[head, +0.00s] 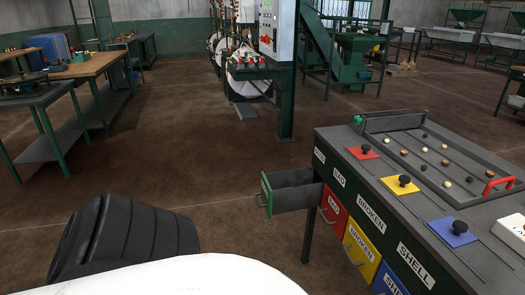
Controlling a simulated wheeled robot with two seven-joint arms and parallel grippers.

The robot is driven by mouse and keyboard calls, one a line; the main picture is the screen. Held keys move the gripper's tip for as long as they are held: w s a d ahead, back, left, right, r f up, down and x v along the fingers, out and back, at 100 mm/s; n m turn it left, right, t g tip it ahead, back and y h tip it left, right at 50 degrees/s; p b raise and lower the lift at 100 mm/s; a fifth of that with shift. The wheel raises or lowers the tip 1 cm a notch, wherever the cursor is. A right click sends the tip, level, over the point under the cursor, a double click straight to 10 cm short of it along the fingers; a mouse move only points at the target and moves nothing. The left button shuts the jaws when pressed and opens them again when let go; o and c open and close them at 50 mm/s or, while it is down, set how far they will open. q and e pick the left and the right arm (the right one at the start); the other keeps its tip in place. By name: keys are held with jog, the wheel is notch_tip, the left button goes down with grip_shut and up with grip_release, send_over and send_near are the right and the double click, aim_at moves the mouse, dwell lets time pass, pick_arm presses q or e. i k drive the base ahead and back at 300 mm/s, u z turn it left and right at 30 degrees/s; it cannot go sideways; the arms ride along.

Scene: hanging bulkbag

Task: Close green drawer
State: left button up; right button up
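The green drawer (290,192) stands pulled out from the left end of the dark workbench (335,143). Its narrow green front with a handle (265,195) faces left, and its dark grey box looks empty. Neither of my grippers shows in the head view, so no gripper is seen at the drawer.
Shut red (333,214), yellow (359,248) and blue (390,284) drawers sit beside the green one. A sorting tray (440,160) with small nuts and knobbed coloured lids is on top. A black ribbed bin-like object (120,238) stands lower left. Brown floor lies clear left of the drawer.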

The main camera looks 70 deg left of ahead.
aim_at(290, 191)
jog(key=z, duration=0.05)
jog(key=i, duration=0.2)
jog(key=u, duration=1.8)
jog(key=k, duration=1.2)
jog(key=u, duration=0.55)
jog(key=i, duration=1.65)
jog(key=z, duration=1)
jog(key=i, duration=0.25)
jog(key=z, duration=0.15)
